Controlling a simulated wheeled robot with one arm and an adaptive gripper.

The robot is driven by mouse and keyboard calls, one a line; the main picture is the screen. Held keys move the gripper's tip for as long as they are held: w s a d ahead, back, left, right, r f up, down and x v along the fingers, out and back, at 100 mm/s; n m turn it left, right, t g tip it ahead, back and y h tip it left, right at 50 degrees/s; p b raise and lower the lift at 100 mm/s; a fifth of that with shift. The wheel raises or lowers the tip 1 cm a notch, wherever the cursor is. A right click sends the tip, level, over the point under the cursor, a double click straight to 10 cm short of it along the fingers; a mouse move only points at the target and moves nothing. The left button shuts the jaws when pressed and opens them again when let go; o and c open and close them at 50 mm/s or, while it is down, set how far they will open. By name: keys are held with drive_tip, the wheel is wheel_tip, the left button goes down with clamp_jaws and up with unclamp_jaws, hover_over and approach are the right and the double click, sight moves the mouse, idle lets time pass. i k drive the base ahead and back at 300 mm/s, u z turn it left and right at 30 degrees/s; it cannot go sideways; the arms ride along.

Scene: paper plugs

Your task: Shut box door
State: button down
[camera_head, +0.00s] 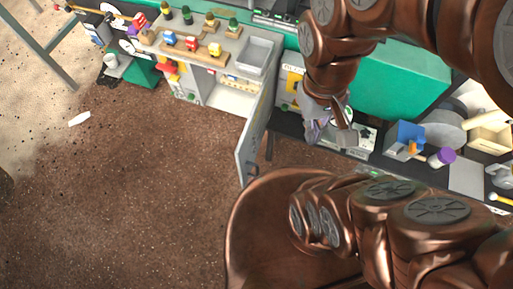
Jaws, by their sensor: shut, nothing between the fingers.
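The box (203,91) is a pale cabinet at the back centre, with its front opening visible. Its door (255,130) stands open, a grey panel swung out towards me from the box's right side. A dark handle-like part shows near the door's lower end. My gripper (331,138) hangs to the right of the door, apart from it in the picture. It is shut and empty. My arm comes down from the top right. Whether the gripper is level with the door in height is hard to tell.
Toy-like blocks on wooden trays (194,50) and a grey bin (254,54) sit on top of the box. A green block-like unit (403,82) and a cluttered dark counter with a purple-capped item (442,157) lie right. Brown floor (150,190) at left is mostly clear.

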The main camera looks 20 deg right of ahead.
sight(248, 146)
drive_tip(key=z, duration=1.95)
drive_tip(key=k, duration=1.05)
drive_tip(key=u, duration=2.1)
